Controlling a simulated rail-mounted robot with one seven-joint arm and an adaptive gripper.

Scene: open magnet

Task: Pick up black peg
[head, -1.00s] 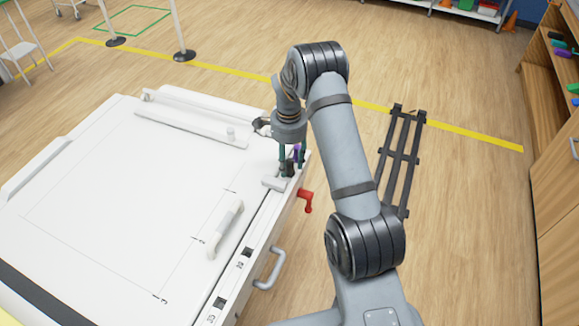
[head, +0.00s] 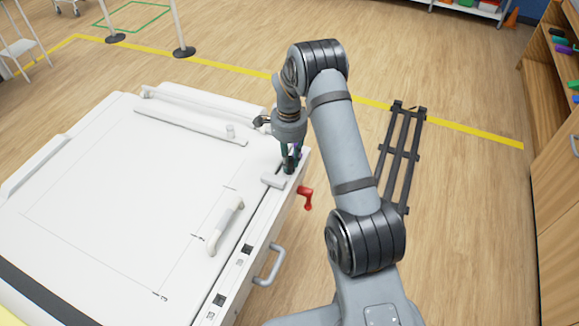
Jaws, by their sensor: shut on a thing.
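The black peg (head: 289,167) is a small dark upright piece near the right edge of the white table (head: 120,200), at its far right corner. My gripper (head: 291,161) points down over it, with its fingers closed in on the peg's sides. The fingers and the arm hide part of the peg. I cannot tell whether its lower end touches the table. A small purple thing shows just behind the fingers, mostly hidden.
A light grey block (head: 273,181) lies just in front of the gripper. A red crank handle (head: 306,198) sticks out from the table's side. A white handle (head: 226,226) stands on the tabletop. A dark frame (head: 401,158) lies on the floor to the right.

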